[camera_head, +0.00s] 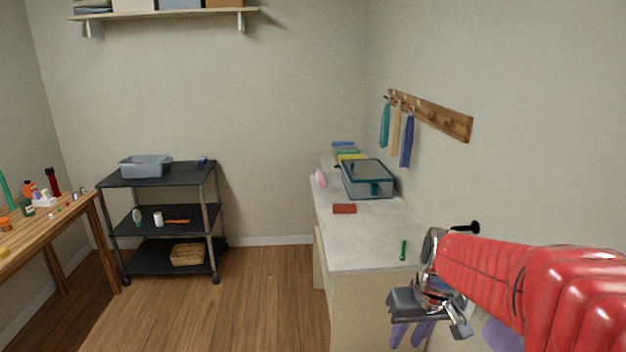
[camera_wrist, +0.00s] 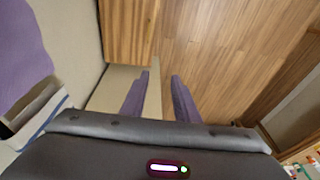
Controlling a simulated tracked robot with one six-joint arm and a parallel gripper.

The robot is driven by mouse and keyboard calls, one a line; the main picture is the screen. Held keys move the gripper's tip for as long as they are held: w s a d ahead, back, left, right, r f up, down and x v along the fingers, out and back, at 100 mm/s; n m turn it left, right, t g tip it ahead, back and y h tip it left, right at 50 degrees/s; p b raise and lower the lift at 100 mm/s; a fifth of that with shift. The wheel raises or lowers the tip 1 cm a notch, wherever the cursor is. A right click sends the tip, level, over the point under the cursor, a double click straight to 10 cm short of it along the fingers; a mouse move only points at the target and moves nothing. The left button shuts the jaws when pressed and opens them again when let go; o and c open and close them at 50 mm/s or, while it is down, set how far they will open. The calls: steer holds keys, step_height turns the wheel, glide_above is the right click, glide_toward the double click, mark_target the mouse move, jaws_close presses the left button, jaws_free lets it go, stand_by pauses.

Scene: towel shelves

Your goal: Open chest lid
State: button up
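No chest can be made out for certain in either view. A clear box with a teal rim (camera_head: 367,179) stands on the white counter, and I cannot tell whether it has a lid on it. My gripper (camera_head: 411,334) is at the lower right of the head view, pointing down beside the near end of the counter. In the wrist view, its two purple fingers (camera_wrist: 160,84) stand apart with nothing between them. A wooden surface (camera_wrist: 126,32) at the top left of the wrist view may be a box or floor; I cannot tell.
The counter (camera_head: 372,251) also holds a red block (camera_head: 344,209) and a green stick-like item (camera_head: 403,250). Cloths hang from a wall rack (camera_head: 432,115). A black cart (camera_head: 183,175) and a wooden table (camera_head: 45,236) stand at left. The middle floor (camera_head: 265,290) is clear.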

steer(key=s+a+r+t, duration=0.1)
steer(key=s+r, duration=0.2)
steer(key=s, duration=0.5)
steer(key=s+a+r+m+t, duration=0.1)
steer(key=s+r, duration=0.3)
steer(key=s, duration=0.5)
steer(key=shift+a+t+h, duration=0.4)
steer(key=shift+a+t, duration=0.2)
steer(key=shift+c, duration=0.5)
